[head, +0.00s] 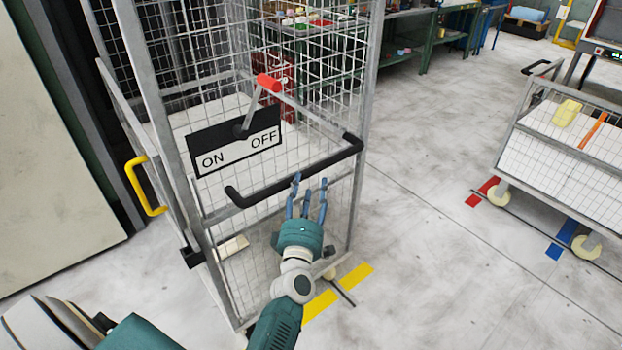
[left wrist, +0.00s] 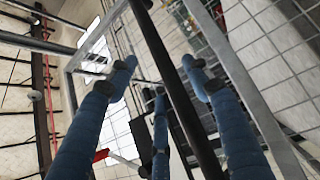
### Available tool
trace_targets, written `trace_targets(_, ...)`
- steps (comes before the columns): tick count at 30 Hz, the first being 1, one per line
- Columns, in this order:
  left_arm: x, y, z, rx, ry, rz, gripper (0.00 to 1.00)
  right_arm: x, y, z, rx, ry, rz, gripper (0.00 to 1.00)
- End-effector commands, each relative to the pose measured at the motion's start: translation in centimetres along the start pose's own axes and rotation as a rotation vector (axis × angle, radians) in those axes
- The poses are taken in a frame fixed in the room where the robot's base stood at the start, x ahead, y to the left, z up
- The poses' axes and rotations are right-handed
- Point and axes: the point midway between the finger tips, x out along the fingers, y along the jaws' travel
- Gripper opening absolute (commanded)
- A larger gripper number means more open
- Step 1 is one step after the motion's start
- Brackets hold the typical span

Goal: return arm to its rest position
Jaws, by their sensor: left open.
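My left gripper (head: 309,190) is open in the head view, its blue fingers spread and pointing up at the front of a wire-mesh cage trolley. The fingers overlap the right part of the trolley's black handle bar (head: 285,172). In the left wrist view the gripper (left wrist: 158,80) is also open, and the black bar (left wrist: 172,75) runs between the spread fingers. I cannot tell whether they touch it. My right gripper is not in view.
An ON/OFF panel (head: 236,143) with a red-tipped lever (head: 268,83) is on the cage, the lever tilted up right. A yellow handle (head: 143,187) is at left. A second mesh trolley (head: 560,150) stands right. Grey floor (head: 430,220) between them is clear.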

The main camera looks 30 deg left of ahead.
Motion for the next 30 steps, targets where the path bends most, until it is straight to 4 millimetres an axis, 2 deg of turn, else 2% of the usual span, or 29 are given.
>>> trace_targets(4, -0.5, 0.1, 0.0, 0.0, 0.001, 0.001, 0.49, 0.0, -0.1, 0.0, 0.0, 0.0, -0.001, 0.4)
trace_targets(16, -0.5, 0.1, 0.0, 0.0, 0.001, 0.001, 0.49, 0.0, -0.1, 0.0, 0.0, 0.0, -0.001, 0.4)
trace_targets(20, -0.7, -0.9, 0.6, 0.02, -0.016, -0.014, 0.49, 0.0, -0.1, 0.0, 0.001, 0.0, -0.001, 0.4)
trace_targets(23, -1.5, -3.4, 2.1, 0.081, -0.064, -0.055, 0.49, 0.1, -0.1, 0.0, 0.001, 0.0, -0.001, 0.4)
trace_targets(26, -3.2, -7.7, 4.7, 0.185, -0.15, -0.121, 0.49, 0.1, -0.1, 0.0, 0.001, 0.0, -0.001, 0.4)
trace_targets(30, -7.5, -15.6, 8.5, 0.375, -0.315, -0.234, 0.49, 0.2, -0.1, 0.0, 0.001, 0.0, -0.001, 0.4)
